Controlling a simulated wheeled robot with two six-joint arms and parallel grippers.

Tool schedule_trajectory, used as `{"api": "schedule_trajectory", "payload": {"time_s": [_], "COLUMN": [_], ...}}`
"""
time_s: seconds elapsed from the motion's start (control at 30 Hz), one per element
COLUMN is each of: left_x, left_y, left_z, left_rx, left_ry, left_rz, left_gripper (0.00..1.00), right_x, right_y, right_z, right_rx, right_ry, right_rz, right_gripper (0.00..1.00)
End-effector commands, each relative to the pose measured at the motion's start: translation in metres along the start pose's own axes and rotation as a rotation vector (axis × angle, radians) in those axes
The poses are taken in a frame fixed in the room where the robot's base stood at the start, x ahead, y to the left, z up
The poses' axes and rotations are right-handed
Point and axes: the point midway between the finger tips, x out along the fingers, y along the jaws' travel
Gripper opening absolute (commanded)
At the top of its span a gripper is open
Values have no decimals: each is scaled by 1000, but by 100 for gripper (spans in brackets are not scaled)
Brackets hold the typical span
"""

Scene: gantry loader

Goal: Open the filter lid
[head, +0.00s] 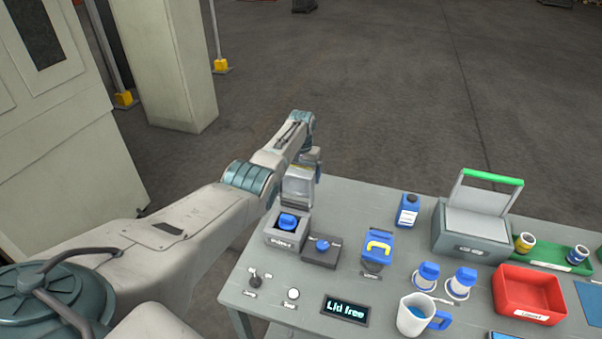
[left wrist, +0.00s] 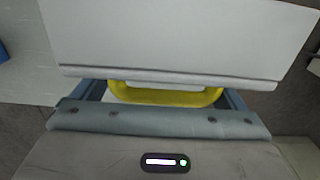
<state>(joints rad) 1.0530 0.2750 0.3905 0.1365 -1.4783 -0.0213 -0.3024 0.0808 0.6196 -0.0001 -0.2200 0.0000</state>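A small grey box (head: 287,239) at the left of the table holds a blue part (head: 288,222), visible through its open top. The filter lid (head: 298,190), as I take it, is a pale panel raised above the back of this box. In the left wrist view the lid (left wrist: 175,40) fills the upper part. Its yellow handle (left wrist: 165,97) lies between the fingers of my left gripper (left wrist: 165,95), which meet its two ends. The lid hides the fingertips. In the head view my left gripper (head: 305,165) is behind the lid. My right gripper is not in view.
A dark block with a blue knob (head: 322,244) stands right beside the box. A display (head: 345,310) reads "Lid free". Further right are a blue unit with a yellow handle (head: 378,246), a white jug (head: 412,317), a red bin (head: 510,290) and a green-handled case (head: 465,245).

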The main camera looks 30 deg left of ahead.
Motion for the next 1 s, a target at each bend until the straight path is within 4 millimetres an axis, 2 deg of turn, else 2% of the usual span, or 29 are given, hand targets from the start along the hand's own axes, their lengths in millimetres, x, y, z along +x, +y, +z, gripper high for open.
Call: {"api": "schedule_trajectory", "payload": {"time_s": [0.27, 0.4, 0.7, 0.83, 1.0], "left_x": [-9, -29, -86, -100, -108], "left_y": [-1, -1, 1, 1, 2], "left_z": [-1, -1, -2, -2, -1], "left_rx": [-1, 0, 0, 0, 0], "left_ry": [2, 4, 3, 1, -1], "left_rz": [-1, -1, -1, -1, -1], "left_gripper": [93, 93, 93, 93, 93], "right_x": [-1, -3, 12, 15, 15], "right_y": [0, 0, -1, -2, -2], "right_z": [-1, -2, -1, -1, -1], "right_rx": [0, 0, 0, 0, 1], "right_ry": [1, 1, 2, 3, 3], "right_rz": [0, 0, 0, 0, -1], "right_gripper": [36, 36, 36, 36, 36]}}
